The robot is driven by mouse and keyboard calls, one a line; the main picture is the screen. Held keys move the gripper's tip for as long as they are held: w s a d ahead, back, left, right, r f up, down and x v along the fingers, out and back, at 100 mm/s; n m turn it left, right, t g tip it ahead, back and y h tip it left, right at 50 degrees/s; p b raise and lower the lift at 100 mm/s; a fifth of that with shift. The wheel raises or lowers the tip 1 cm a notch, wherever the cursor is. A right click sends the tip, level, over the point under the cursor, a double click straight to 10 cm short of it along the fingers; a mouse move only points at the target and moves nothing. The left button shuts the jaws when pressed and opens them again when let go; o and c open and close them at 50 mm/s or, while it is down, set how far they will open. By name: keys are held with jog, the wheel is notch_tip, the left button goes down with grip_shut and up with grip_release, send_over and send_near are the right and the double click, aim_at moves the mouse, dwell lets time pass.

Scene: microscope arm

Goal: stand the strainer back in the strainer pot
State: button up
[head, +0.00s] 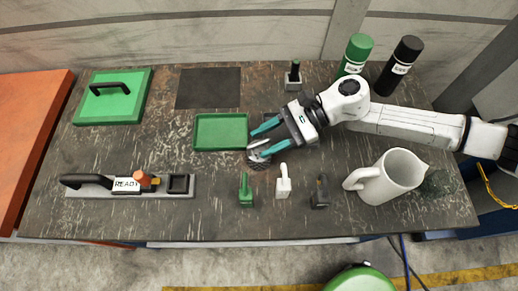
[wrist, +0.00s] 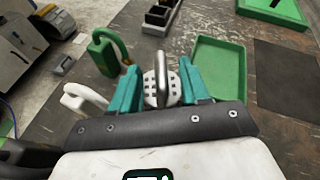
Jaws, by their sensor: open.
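In the wrist view my gripper (wrist: 160,72) has a finger on each side of the handle. I cannot pick out the strainer pot for certain.
An empty green tray (head: 221,146) lies left of my gripper. Small green (head: 246,192), white (head: 283,184) and dark (head: 320,194) handled pieces stand in front. A large white jug (head: 394,176) stands right. Two bottles (head: 355,55) (head: 403,62) stand behind my arm. A READY-labelled fixture (head: 127,186) lies left.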

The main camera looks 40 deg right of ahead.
jog(key=shift+x, duration=0.8)
grip_shut()
